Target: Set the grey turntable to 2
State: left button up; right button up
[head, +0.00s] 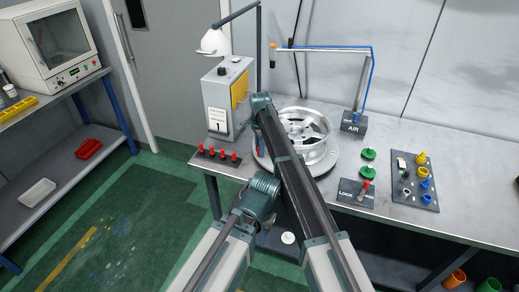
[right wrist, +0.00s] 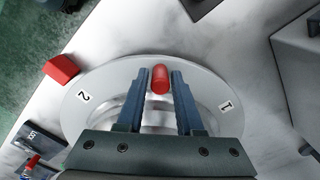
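The grey turntable (head: 325,164) is a flat disc on the bench with a silver wheel (head: 310,130) on it. In the right wrist view the disc (right wrist: 105,75) carries a label 2 (right wrist: 84,97) at left and a label 1 (right wrist: 226,106) at right. A red knob (right wrist: 160,80) stands at the disc's edge. A red block (right wrist: 62,68) sits by the rim, nearer the 2. My right gripper (right wrist: 160,85) has its fingers apart on either side of the knob, with narrow gaps showing. My left gripper does not show; only its arm does.
Red pegs (head: 220,154) stand on a rack left of the turntable. A grey box (head: 228,97) and lamp (head: 214,41) are behind. The AIR stand (head: 354,122), LOCK block (head: 352,192), green knobs (head: 368,154) and a peg board (head: 415,180) are to the right.

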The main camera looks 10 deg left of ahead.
jog(key=shift+o, duration=1.3)
notch_tip(320, 180, up, 14)
jog(key=p, duration=1.3)
jog(key=shift+p, duration=0.4)
jog(key=shift+f, duration=0.1)
